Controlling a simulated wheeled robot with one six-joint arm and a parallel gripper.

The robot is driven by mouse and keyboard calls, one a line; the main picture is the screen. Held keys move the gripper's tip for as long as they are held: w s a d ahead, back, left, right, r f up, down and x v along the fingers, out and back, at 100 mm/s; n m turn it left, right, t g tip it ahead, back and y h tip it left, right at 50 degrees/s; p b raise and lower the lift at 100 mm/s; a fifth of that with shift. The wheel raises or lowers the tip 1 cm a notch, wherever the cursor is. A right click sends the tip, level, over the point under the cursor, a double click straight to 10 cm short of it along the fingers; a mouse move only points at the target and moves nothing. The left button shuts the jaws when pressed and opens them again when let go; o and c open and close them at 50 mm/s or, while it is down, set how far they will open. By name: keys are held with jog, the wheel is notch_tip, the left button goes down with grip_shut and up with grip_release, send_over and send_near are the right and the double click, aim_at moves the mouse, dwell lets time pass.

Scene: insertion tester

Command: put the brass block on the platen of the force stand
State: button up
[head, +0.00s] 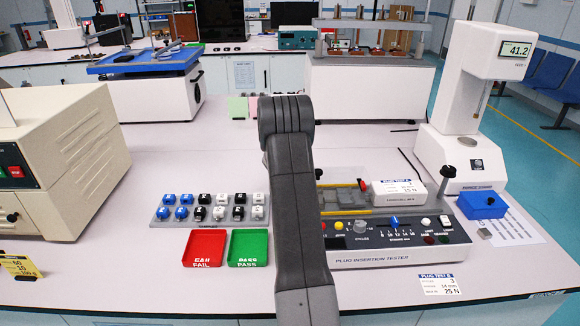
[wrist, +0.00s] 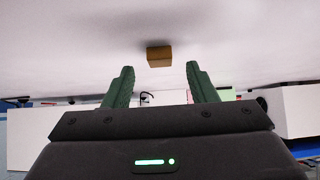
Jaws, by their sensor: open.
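The brass block (wrist: 159,56) shows in the wrist view, just beyond the fingertips and centred between them, resting on the pale surface that fills the top of that view. My gripper (wrist: 160,67) is open, with its two green fingers apart and nothing between them. In the head view I cannot make out the block or my gripper; my grey arm covers the middle of the bench. The white force stand (head: 487,75), reading 41.2, stands at the right. Its platen (head: 461,142) is a round grey disc on the base and looks bare.
The plug insertion tester (head: 398,254) sits right of my arm. A red tray (head: 205,247), a green tray (head: 249,247) and a rack of plugs (head: 211,211) lie to the left. A blue box (head: 482,205) sits before the stand. The bench behind the plugs is mostly clear.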

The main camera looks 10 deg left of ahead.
jog(key=shift+w+a+f+p, duration=0.1)
jog(key=shift+w+f+p, duration=0.25)
jog(key=shift+w+f, duration=0.05)
jog(key=shift+w+a+f, duration=0.1)
jog(key=shift+w+f, duration=0.3)
jog(key=shift+w, duration=0.05)
grip_shut()
jog(key=shift+r, duration=0.1)
